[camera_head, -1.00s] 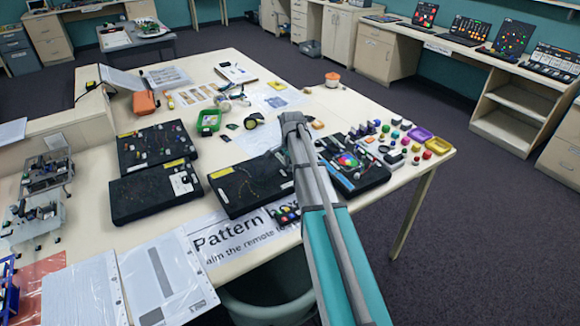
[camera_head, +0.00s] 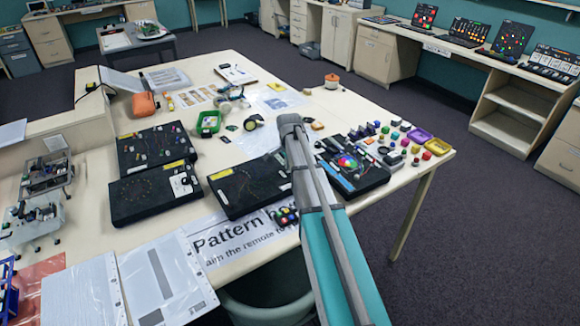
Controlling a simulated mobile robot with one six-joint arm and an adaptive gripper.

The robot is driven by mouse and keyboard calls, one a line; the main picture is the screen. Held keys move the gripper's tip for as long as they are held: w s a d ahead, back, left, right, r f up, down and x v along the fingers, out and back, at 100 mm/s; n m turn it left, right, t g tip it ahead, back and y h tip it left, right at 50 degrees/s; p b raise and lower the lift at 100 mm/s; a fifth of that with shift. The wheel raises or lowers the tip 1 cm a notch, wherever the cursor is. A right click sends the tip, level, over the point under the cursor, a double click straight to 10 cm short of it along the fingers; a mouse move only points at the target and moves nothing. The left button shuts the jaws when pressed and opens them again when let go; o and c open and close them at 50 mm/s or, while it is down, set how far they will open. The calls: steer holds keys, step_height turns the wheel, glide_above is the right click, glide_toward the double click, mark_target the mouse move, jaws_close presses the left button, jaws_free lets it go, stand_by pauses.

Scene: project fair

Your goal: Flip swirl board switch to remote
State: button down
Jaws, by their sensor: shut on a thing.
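Several black boards lie on the near table. The front left board (camera_head: 145,198) carries a faint ring of dots and a small white panel (camera_head: 183,184) with dark parts. The front middle board (camera_head: 245,190) has a yellow label at its upper left and faint curved marks; my arm covers part of its right side. A board at the back left (camera_head: 155,148) holds coloured parts. A board at the right (camera_head: 365,177) bears a bright multicoloured disc. I cannot tell which is the swirl board, nor make out its switch. My gripper is hidden behind my grey and teal arm.
A white sign reading "Pattern" (camera_head: 225,243) lies at the table's front, with a small item with coloured buttons (camera_head: 286,216) beside my arm. Coloured blocks and trays (camera_head: 418,135) crowd the right corner. Clear folders (camera_head: 165,280) lie at the front left.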

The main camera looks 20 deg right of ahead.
steer(key=shift+s+a+f+h+b, duration=0.2)
steer(key=shift+a+h+b, duration=0.15)
steer(key=shift+h, duration=0.65)
steer(key=h+b, duration=0.1)
steer(key=a+h+b, duration=0.1)
steer(key=h, duration=0.1)
steer(key=shift+f+t, duration=0.15)
steer(key=shift+t, duration=0.25)
steer(key=shift+a+h+b, duration=0.1)
steer(key=shift+h+b, duration=0.9)
steer(key=shift+a+h+b, duration=0.1)
steer(key=shift+h+b, duration=0.35)
steer(key=shift+h, duration=0.05)
steer(key=shift+t, duration=0.3)
steer(key=c, duration=0.8)
jaws_free()
steer(key=shift+o, duration=0.2)
steer(key=shift+r+p, duration=0.25)
steer(key=shift+p, duration=0.2)
